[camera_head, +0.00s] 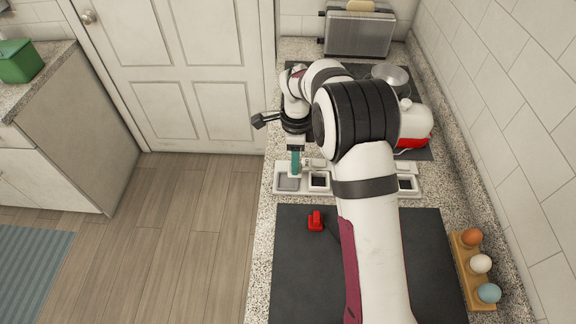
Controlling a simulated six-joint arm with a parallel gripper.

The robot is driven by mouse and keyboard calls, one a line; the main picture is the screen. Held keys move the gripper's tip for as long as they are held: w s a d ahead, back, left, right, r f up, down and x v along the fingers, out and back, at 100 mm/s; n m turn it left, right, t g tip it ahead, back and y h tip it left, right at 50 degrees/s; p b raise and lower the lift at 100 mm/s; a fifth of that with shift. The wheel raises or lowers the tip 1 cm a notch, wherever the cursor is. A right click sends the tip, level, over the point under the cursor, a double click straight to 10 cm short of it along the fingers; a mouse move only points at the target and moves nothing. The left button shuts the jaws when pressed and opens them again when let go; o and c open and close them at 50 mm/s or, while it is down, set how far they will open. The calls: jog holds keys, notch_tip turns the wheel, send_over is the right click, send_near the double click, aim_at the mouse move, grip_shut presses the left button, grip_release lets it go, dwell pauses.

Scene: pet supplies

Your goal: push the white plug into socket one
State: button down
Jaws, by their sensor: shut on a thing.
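My gripper (296,146) points down over the left part of a white socket strip (331,189). It is shut on a narrow teal piece (295,162), whose lower end is at the strip's back edge or just above it; I cannot tell if it touches. No white plug can be made out for sure; it may be hidden at the gripper. The strip has a grey-filled square at its left end, a dark square opening beside it, and another dark opening at the right. My arm covers the strip's middle. I cannot read any socket numbers.
A red plug-like thing (315,221) lies on the dark mat (290,270) in front of the strip. An egg holder (463,268) stands at the right. Behind are a white-and-red container (415,125), a metal pot (390,77) and a toaster (357,34). The counter drops off at left.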

jog(key=s+d+r, duration=0.2)
jog(key=d+r, duration=0.3)
jog(key=d, duration=0.4)
jog(key=shift+w+a+f, duration=0.4)
jog(key=shift+w+a, duration=0.2)
jog(key=shift+w, duration=0.05)
jog(key=shift+w+a+f, duration=0.4)
jog(key=shift+w+a, duration=0.2)
jog(key=shift+f, duration=2.9)
jog(key=shift+f, duration=1.4)
jog(key=shift+c, duration=2.1)
grip_release()
